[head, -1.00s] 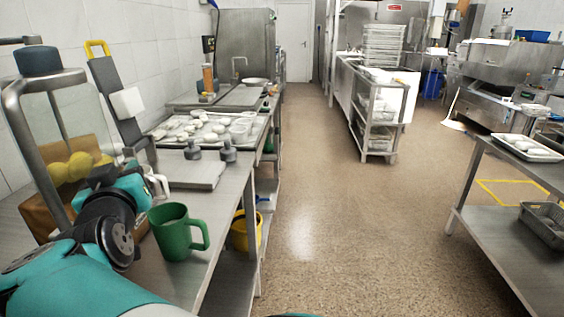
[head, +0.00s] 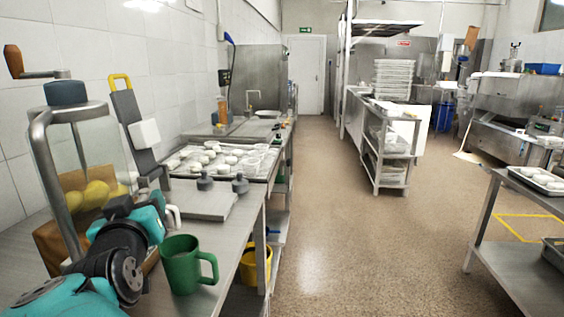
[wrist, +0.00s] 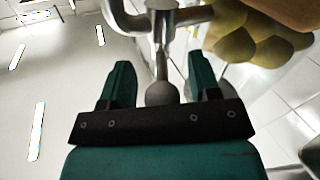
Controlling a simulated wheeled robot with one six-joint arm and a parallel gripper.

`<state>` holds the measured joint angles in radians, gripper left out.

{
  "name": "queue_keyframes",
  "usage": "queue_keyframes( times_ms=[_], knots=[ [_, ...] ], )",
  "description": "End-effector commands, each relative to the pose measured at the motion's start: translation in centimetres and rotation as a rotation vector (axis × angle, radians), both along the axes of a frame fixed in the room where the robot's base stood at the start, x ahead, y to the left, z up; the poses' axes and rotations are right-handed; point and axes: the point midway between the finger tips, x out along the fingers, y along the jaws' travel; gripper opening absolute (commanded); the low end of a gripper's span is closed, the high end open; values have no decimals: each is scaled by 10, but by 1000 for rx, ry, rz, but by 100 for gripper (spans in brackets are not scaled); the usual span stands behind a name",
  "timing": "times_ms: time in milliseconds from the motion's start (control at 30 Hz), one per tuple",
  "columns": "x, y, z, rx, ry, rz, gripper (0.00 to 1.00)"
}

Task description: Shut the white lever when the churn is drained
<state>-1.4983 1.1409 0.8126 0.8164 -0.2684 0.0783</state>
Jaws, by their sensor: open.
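The churn (head: 42,150) stands at the left end of the steel counter. It has a metal frame, a clear body, a dark cap and a crank with a wooden knob. Yellow round lumps (head: 96,194) show at its lower part. My gripper (wrist: 162,82) is open beside the churn. In the wrist view a metal rod with a rounded grey end (wrist: 161,92) reaches between the fingers; I cannot tell whether they touch it. A pale curved piece (head: 173,216) shows just right of my gripper in the head view; I cannot tell if it is the white lever. Any liquid level is not visible.
A green mug (head: 181,268) stands on the counter close to my gripper. Behind are a grey slab (head: 205,203), two grey knobbed weights and a tray (head: 187,172) of white rounds. A grey panel with a yellow handle (head: 121,82) leans at the wall. The aisle floor is clear.

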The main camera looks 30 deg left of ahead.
Motion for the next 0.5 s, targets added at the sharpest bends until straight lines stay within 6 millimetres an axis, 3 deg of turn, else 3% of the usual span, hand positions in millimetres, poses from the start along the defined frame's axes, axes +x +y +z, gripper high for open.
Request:
queue_keyframes(
  times_ms=[233,500],
  knots=[
    [0,0,18,4,0,0,56],
    [0,0,85,8,0,0,56]
  ],
)
